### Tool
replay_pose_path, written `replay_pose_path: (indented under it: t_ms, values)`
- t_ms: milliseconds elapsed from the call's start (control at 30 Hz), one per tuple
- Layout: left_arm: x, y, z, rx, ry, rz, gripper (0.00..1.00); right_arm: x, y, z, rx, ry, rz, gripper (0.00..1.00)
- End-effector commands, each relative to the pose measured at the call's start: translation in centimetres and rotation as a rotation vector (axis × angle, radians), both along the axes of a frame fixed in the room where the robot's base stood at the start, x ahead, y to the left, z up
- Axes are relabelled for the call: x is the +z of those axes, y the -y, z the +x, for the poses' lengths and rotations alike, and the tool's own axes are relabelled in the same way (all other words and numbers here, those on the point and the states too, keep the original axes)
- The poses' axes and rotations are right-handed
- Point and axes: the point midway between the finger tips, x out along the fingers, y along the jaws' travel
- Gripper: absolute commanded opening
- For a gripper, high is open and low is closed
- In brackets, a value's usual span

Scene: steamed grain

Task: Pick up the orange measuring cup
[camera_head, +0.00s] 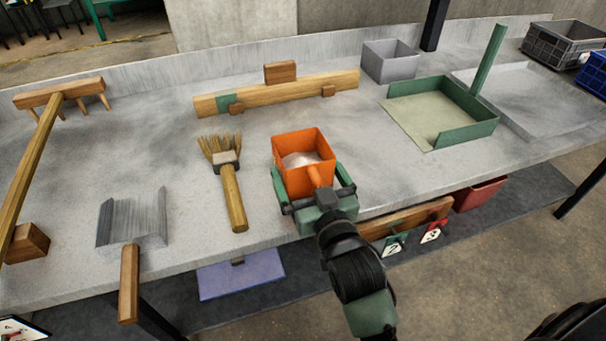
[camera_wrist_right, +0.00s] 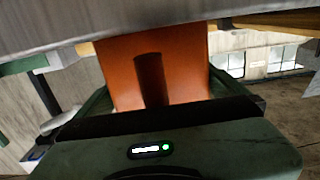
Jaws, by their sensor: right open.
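The orange measuring cup (camera_head: 290,146) is a square, open box with a short handle and some pale grainy stuff inside. It sits at the front edge of the grey counter (camera_head: 390,175). My right gripper (camera_head: 308,172) is open, with one green finger on each side of the cup and the handle between them. In the right wrist view the cup (camera_wrist_right: 192,75) fills the space between the fingers, its dark handle pointing at the palm. I cannot tell whether the fingers touch its walls. My left gripper is not in view.
A brush (camera_head: 234,195) and a metal scoop (camera_head: 135,220) lie left of the cup. A wooden beam (camera_head: 290,92) lies behind it. A green tray (camera_head: 470,130) and a grey box (camera_head: 390,61) stand right and back. Wooden tools occupy the far left.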

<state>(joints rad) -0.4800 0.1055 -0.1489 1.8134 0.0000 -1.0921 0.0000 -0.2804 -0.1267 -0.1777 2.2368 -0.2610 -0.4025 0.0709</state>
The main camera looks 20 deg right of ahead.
Motion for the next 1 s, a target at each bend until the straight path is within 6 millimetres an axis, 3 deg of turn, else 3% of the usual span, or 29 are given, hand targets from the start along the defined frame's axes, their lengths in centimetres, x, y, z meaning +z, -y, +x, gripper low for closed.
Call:
replay_pose_path:
  t_ms: [267,367,567,1000]
  values:
    - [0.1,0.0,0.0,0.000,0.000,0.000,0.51,0.0,0.0,0.4,-0.001,-0.002,0.000,1.00]
    - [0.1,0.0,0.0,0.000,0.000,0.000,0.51,0.0,0.0,0.4,-0.001,-0.001,0.000,0.78]
    - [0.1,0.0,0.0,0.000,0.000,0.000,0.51,0.0,0.0,0.4,-0.001,-0.001,0.000,0.22]
    - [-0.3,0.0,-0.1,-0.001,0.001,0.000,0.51,1.3,0.0,0.4,0.000,0.006,0.001,0.21]
